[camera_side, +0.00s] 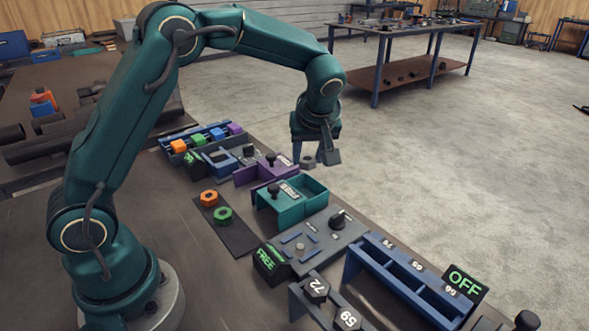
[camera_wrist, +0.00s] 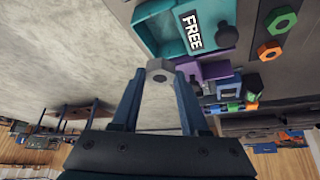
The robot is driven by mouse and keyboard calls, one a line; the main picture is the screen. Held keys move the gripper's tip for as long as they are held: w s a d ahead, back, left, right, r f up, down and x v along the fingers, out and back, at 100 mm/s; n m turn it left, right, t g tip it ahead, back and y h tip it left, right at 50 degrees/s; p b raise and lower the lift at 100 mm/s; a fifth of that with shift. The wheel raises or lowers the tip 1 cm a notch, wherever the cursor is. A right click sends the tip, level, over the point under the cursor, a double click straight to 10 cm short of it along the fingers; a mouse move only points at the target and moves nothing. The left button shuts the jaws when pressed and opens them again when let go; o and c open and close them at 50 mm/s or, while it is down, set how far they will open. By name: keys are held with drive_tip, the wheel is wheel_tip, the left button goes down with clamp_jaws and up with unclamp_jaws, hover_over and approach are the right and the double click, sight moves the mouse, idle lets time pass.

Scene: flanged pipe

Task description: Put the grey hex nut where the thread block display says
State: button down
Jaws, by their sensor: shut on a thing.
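The grey hex nut (camera_side: 308,162) is held in the air between the fingertips of my gripper (camera_side: 314,157), beyond the teal bin. A black display (camera_side: 270,263) reads FREE in green. It stands beside a grey block (camera_side: 322,241) with blue bars, a small round stud and a black knob. I cannot tell for sure which fixture is the thread block. The nut is apart from every fixture.
The teal bin (camera_side: 311,188) bears a FREE label. A purple fixture (camera_side: 251,173) stands behind it. Orange (camera_side: 209,198) and green (camera_side: 223,214) nuts lie on a dark mat. A blue numbered rack (camera_side: 415,272) stands front right, by a display (camera_side: 465,284) reading OFF.

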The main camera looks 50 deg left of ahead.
sight(309, 168)
drive_tip(key=shift+f, duration=0.1)
drive_tip(key=shift+f, duration=2)
drive_tip(key=shift+f, duration=0.85)
